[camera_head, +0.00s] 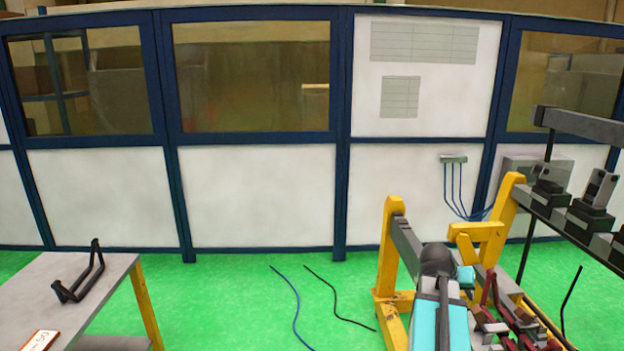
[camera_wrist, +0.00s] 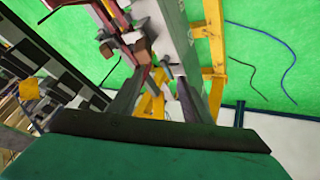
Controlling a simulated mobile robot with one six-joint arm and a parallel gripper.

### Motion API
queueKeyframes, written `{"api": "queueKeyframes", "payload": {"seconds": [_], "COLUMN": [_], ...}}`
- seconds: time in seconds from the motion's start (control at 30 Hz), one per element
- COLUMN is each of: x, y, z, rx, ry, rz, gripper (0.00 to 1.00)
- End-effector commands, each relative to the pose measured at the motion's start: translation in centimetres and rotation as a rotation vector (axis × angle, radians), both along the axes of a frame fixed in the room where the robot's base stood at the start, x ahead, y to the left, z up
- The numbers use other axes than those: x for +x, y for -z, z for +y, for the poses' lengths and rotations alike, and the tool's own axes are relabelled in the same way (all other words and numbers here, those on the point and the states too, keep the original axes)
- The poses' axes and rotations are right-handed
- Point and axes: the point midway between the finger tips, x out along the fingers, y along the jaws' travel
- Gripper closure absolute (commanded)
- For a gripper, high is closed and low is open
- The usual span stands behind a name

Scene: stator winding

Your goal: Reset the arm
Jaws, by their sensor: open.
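My gripper (camera_wrist: 158,88) shows in the wrist view, with its dark palm bar across the lower part and two grey fingers apart. It is open, and I see nothing held between the fingers. Behind the fingers are parts of the yellow-framed machine and green floor; I cannot tell how far off they are. In the head view, a teal and black arm part, apparently mine, stands at the lower right in front of the yellow machine frame (camera_head: 392,245). The gripper itself cannot be made out there.
A grey table (camera_head: 35,280) with a black wire bracket (camera_head: 82,275) is at the left. A blue cable (camera_head: 293,305) and a black cable (camera_head: 335,300) lie on the green floor. A rack with dark blocks (camera_head: 590,212) stands at the right. White wall panels close the back.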

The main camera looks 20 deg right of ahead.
Motion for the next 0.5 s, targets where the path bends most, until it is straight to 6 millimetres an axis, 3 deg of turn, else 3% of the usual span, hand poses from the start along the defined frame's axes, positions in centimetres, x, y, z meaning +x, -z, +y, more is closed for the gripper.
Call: {"api": "queueKeyframes", "payload": {"seconds": [0.2, 0.5], "x": [5.4, 10.3], "y": [5.6, 12.5], "z": [7.6, 18.8], "rx": [0.101, 0.232], "ry": [-0.142, -0.326], "rz": [0.039, 0.104], "gripper": [0.56, 0.56]}}
